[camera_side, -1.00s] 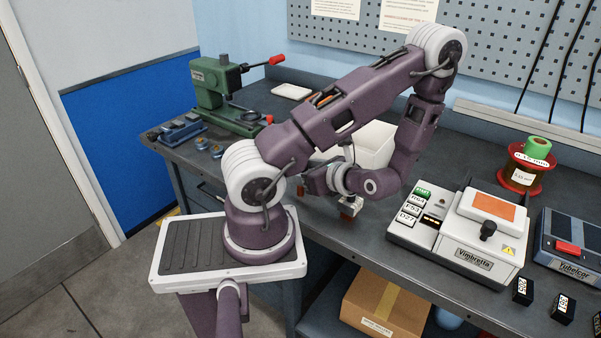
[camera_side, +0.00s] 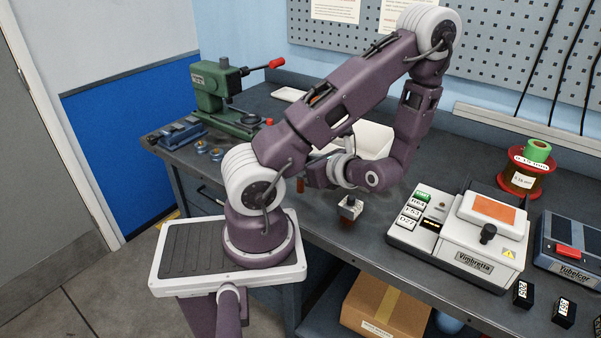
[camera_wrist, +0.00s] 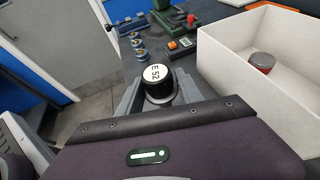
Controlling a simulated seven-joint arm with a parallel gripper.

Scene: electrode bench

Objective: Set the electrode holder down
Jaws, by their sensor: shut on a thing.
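In the wrist view, the electrode holder (camera_wrist: 158,80) is a short black cylinder with a round white label reading E 52 on its top. It stands between the two grey fingers of my gripper (camera_wrist: 158,98), which are shut on it.
A white bin (camera_wrist: 232,75) with a red, grey-topped cylinder (camera_wrist: 262,63) is to the right. A green press (camera_side: 212,88) and blue ring-shaped parts (camera_side: 217,153) lie farther left.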

